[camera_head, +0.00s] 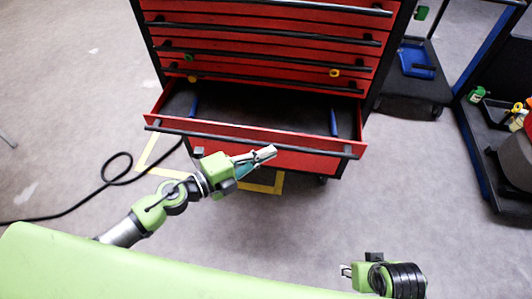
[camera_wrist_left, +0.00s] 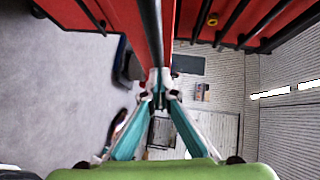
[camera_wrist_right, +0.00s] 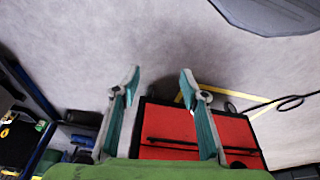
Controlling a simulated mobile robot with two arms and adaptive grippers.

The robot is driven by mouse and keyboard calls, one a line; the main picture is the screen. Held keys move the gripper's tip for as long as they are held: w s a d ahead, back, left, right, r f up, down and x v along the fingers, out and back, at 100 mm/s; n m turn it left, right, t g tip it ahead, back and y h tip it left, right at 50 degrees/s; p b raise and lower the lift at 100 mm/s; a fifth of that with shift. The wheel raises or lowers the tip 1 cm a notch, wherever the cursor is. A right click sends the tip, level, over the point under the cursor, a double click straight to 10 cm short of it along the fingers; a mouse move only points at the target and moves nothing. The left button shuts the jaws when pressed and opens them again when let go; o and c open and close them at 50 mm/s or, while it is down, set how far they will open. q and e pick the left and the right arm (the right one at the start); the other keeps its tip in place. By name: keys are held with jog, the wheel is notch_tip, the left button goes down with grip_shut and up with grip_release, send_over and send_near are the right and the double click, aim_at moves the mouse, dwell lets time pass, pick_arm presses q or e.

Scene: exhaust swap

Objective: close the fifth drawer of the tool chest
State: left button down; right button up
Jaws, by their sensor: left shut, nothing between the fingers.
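The red tool chest (camera_head: 270,45) with black handle bars stands ahead; it also shows in the right wrist view (camera_wrist_right: 235,130). A low drawer (camera_head: 308,137) is pulled out, its black inside showing, with a blue piece near each side. The drawers above it look closed. My left gripper (camera_head: 268,153) is shut and empty in front of this drawer's front, just below its handle bar in the picture. I cannot tell whether it touches. In the left wrist view its tips (camera_wrist_left: 158,82) meet beside a red panel. My right gripper (camera_wrist_right: 160,78) is open and empty, held low, away from the chest.
A black cable (camera_head: 95,183) lies on the grey floor at left. Yellow tape (camera_head: 262,188) marks the floor around the chest. A blue-framed cart (camera_head: 480,125) with small items and a dark low platform (camera_head: 410,85) stand at right. Floor before the chest is clear.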

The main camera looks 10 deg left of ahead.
aim_at(276, 116)
pick_arm(q)
jog(key=shift+w, duration=0.25)
jog(key=w, duration=0.9)
jog(key=shift+r+p, duration=0.15)
jog(key=shift+p, duration=0.25)
jog(key=w+b, duration=0.1)
jog(key=w, duration=0.6)
jog(key=shift+w, duration=0.35)
pick_arm(e)
jog(key=shift+v, duration=0.85)
pick_arm(q)
jog(key=shift+s, duration=0.1)
pick_arm(e)
jog(key=shift+w, duration=0.15)
